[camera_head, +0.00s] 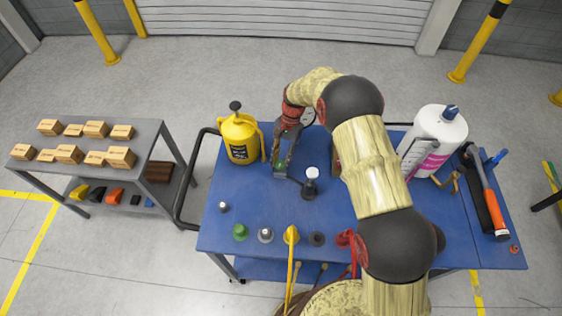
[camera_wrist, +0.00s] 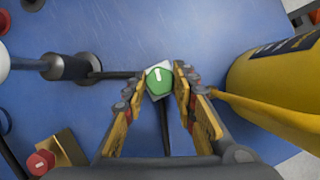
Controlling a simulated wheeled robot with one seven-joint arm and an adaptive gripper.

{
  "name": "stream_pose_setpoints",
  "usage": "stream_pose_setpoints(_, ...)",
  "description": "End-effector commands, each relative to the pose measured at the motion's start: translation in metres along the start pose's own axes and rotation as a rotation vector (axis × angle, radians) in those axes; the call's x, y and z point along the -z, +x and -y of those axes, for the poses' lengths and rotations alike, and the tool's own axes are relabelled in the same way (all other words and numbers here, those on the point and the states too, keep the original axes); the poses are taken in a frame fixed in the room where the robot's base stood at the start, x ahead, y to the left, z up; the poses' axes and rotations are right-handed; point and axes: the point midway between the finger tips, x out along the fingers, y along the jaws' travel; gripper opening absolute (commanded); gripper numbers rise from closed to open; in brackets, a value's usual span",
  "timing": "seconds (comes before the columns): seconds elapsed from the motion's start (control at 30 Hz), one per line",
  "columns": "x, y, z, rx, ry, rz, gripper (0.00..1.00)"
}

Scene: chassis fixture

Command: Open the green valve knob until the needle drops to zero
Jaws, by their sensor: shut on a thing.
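The green valve knob (camera_wrist: 160,82) has a white mark on top and sits between my fingertips in the wrist view. My gripper (camera_wrist: 162,78) is shut on it from both sides. In the head view my gripper (camera_head: 282,162) points down over the back left of the blue table, and the knob is mostly hidden by it. A pale round face, perhaps the gauge (camera_head: 307,117), shows just right of my wrist. It is partly covered, and its needle cannot be read.
A yellow pressure sprayer (camera_head: 240,138) stands close to the left of my gripper. A black post with a white top (camera_head: 311,183) stands to the right. Several small knobs, one green (camera_head: 240,232), line the front of the blue table (camera_head: 260,205). A white canister (camera_head: 440,135) stands far right.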

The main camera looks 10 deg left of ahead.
Motion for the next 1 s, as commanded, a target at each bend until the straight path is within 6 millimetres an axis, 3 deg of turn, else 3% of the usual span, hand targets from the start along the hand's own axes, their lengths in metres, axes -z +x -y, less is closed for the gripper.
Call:
stream_pose_setpoints(0.77,0.0005,-0.0009,0.0009,-0.036,-0.09,-0.002,0.02)
stream_pose_setpoints(0.8,0.0005,-0.0009,0.0009,-0.035,-0.089,-0.002,0.3)
stream_pose_setpoints(1.0,0.0003,-0.0005,0.0007,-0.036,-0.089,-0.001,0.41)
